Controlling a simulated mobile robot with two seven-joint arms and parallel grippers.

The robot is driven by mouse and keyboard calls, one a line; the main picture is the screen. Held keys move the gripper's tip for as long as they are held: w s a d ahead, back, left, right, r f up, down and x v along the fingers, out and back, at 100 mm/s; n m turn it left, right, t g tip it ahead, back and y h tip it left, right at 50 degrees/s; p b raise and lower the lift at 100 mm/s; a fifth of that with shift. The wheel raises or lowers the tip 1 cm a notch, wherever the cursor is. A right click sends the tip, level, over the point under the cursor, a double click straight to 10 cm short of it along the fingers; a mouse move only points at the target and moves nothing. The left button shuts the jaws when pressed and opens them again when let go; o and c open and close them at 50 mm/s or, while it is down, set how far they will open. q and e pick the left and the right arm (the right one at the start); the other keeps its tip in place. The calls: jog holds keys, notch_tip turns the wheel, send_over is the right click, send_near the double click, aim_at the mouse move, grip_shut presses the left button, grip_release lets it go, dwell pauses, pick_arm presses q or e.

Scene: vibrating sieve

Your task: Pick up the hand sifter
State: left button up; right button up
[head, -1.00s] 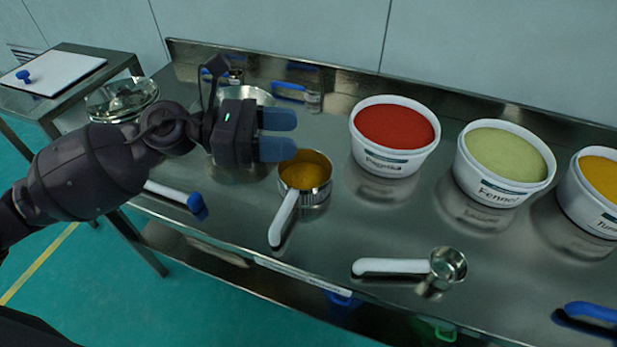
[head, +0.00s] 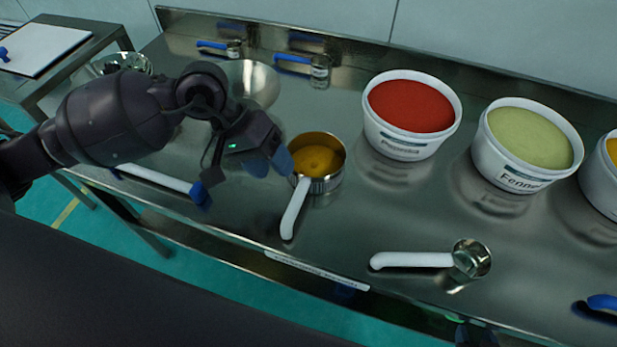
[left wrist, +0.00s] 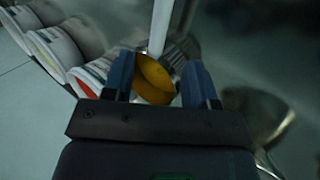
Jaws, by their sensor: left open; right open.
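The hand sifter appears to be the round metal cup (head: 330,184) with a white handle and orange-yellow powder in it. It stands upright on the steel table, its handle pointing to the front edge. My left gripper (head: 268,162) is just left of the cup, tilted down, its blue fingers apart and empty. In the left wrist view the sifter (left wrist: 154,82) shows between the two fingertips, with the white handle running away beyond them. I cannot tell whether a finger touches the cup.
White tubs of red (head: 412,115) and green powder (head: 528,147) stand to the right. A small white-handled scoop (head: 415,260) lies in front. A metal bowl (head: 262,84) and blue-handled scoops (head: 293,59) are behind. A blue-and-white tool (head: 155,178) lies left, under my arm.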

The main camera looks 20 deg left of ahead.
aim_at(296, 191)
pick_arm(q)
jog(key=shift+x, duration=4.65)
jog(key=shift+w, duration=0.25)
grip_shut()
